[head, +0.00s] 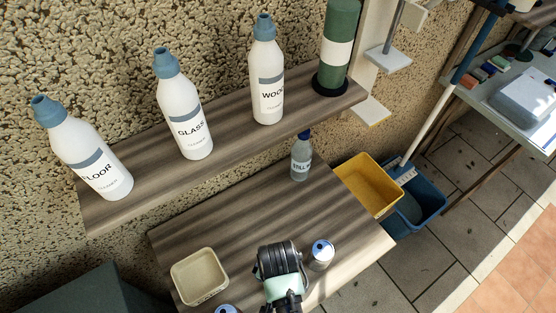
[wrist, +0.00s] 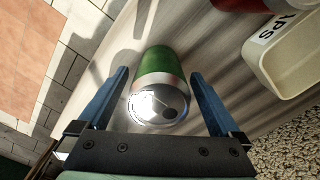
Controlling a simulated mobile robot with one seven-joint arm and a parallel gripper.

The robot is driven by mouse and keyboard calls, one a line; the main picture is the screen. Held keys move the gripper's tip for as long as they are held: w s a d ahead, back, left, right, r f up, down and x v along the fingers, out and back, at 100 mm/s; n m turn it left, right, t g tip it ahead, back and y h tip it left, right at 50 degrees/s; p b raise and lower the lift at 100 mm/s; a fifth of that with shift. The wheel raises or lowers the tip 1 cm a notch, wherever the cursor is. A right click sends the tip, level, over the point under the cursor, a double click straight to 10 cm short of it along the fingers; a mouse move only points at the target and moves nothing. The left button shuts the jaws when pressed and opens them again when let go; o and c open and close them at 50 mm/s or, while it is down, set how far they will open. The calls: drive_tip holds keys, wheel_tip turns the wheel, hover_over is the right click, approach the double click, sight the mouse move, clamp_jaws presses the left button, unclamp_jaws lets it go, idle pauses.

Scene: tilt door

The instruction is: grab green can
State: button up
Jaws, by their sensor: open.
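The green can (wrist: 160,62) shows in the wrist view with its silver lid facing the camera. It stands between the two blue fingers of my gripper (wrist: 159,74), with a visible gap on each side. My gripper is open. In the head view my gripper (head: 282,284) is over the front of the lower wooden table, with its fingers hidden. A silver can with a blue-looking lid (head: 321,254) shows just right of it; I cannot tell from its side whether this is the green one.
A cream container (head: 200,277) stands at the table's left; it also shows in the wrist view (wrist: 284,52), near a red object (wrist: 240,4). Another can (head: 226,309) is cut off below. A small spray bottle (head: 301,158) stands behind. White bottles (head: 190,115) line the shelf above.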

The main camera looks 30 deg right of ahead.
drive_tip(key=shift+f, duration=1.65)
drive_tip(key=c, duration=1.3)
drive_tip(key=shift+c, duration=0.2)
drive_tip(key=shift+r, duration=0.15)
